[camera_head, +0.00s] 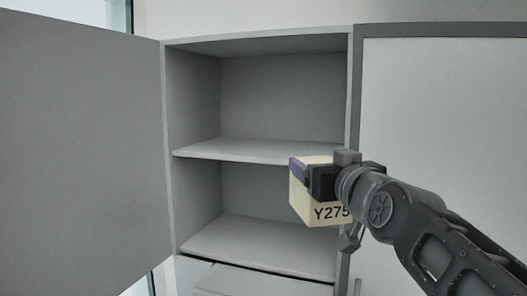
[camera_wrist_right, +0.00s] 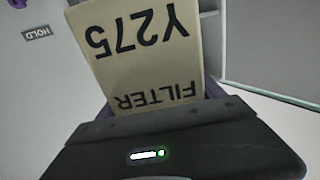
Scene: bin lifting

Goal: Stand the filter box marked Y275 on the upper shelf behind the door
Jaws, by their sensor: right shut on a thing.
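The filter box (camera_head: 311,210) is cream with dark Y275 lettering. My right gripper (camera_head: 317,176) is shut on its upper part and holds it in front of the open cabinet, near the right side of the opening. In the right wrist view the box (camera_wrist_right: 145,55) fills the upper middle, with Y275 and FILTER reading upside down. The upper shelf (camera_head: 250,151) is bare where it shows; the box and gripper cover its right front corner. The cabinet's left door (camera_head: 80,150) stands open. My left gripper is not in view.
The lower shelf (camera_head: 265,245) looks bare. A HOLD label (camera_wrist_right: 36,32) shows at the left in the right wrist view.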

